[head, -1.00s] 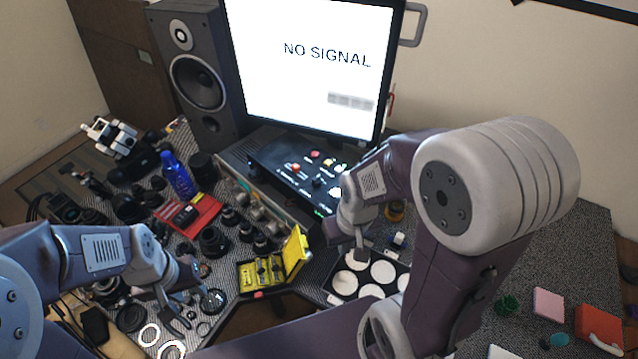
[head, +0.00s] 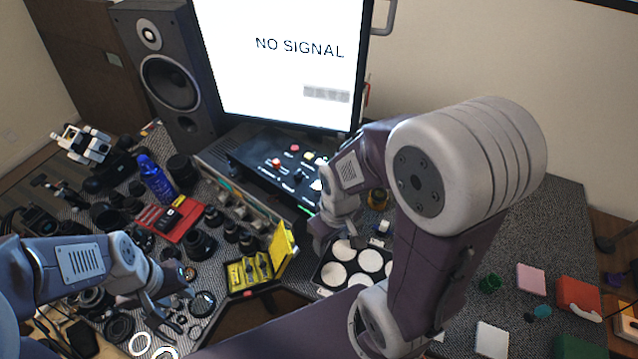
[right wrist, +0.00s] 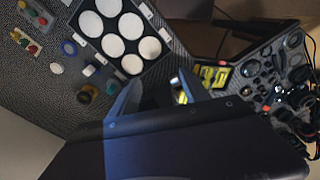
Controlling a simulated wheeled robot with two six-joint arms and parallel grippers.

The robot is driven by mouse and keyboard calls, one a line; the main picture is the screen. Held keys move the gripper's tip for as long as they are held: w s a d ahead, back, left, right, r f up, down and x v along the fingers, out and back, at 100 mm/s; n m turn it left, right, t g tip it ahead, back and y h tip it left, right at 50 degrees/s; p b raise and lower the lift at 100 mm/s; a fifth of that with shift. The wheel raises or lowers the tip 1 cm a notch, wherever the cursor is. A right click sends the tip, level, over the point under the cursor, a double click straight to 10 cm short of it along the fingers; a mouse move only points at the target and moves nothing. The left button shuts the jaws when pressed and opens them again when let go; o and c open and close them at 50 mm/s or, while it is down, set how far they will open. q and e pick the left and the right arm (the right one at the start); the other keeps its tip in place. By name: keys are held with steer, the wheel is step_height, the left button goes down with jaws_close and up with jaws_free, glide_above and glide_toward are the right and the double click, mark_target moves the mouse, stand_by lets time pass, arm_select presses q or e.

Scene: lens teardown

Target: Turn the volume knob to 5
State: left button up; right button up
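A black control box (head: 262,153) with red, yellow and white controls sits below the monitor. A small dark knob (head: 298,177) shows on its top; its markings are too small to read, so I cannot tell its setting. My right gripper (head: 324,241) is in front of the box's right end, above the black tray, apart from the knob. In the right wrist view its two fingers (right wrist: 157,96) are spread with nothing held between them. My left gripper (head: 168,315) hangs low over the left part of the table, its fingers seemingly apart and empty.
A monitor (head: 285,60) showing "NO SIGNAL" and a speaker (head: 172,80) stand behind. A black tray of white discs (head: 326,279), an open yellow case (head: 284,246) and a blue bottle (head: 155,180) are nearby. Lens parts crowd the left.

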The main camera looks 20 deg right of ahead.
steer(key=w+r+n, duration=0.3)
steer(key=w+n, duration=0.2)
steer(key=n, duration=0.2)
steer(key=n+p, duration=0.8)
steer(key=n, duration=0.3)
glide_toward(319, 185)
steer(key=shift+w+g, duration=0.4)
steer(key=shift+w, duration=0.1)
steer(key=shift+s, duration=0.1)
steer(key=shift+s+f, duration=0.1)
steer(key=shift+f, duration=0.15)
step_height(319, 185, down, 8)
steer(key=shift+a+r+p, duration=0.1)
steer(key=shift+r+p, duration=0.1)
steer(key=shift+p, duration=1)
steer(key=shift+f, duration=0.5)
